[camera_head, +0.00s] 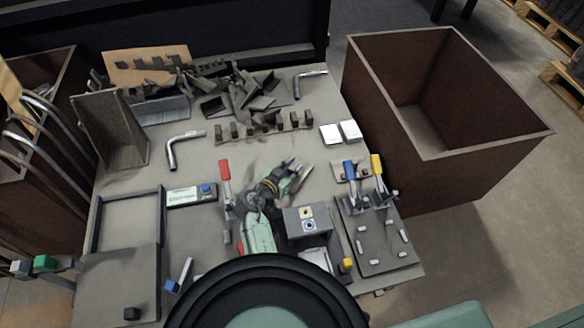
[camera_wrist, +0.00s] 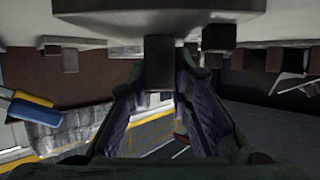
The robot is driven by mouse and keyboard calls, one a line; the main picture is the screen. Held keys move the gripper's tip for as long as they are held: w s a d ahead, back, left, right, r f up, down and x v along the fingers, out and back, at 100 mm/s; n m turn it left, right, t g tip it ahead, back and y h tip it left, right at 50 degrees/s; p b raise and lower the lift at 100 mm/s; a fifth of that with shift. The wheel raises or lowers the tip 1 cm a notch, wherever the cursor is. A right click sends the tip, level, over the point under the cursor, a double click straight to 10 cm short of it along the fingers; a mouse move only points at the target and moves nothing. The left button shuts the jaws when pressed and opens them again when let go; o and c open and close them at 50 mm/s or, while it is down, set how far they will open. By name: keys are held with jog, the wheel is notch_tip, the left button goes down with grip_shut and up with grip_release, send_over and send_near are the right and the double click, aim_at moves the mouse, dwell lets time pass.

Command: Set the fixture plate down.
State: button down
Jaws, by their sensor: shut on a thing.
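My gripper (camera_head: 291,178) is near the middle of the bench, its fingers angled up and right. In the wrist view, the purple-padded fingers (camera_wrist: 160,95) close around a dark grey post (camera_wrist: 158,62). The post meets a pale grey rounded piece (camera_wrist: 150,22) at the top. In the head view, the held piece is mostly hidden by the hand, so I cannot tell its full outline or whether it touches the bench. A dark flat plate (camera_head: 372,246) with several pale pins lies at the bench's right front; blue (camera_head: 349,172) and yellow (camera_head: 378,167) clamp handles stand at its back.
A strip of brown blocks (camera_head: 265,130) lies behind the gripper. A large brown bin (camera_head: 480,160) stands right of the bench.

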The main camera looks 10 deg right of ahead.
jog(key=shift+f, duration=0.15)
jog(key=shift+f, duration=0.15)
jog(key=c, duration=1.5)
grip_release()
jog(key=shift+o, duration=0.2)
jog(key=shift+r, duration=0.25)
jog(key=b+v, duration=0.1)
jog(key=v, duration=0.6)
jog(key=shift+s+a+f, duration=0.1)
jog(key=shift+s+a, duration=0.1)
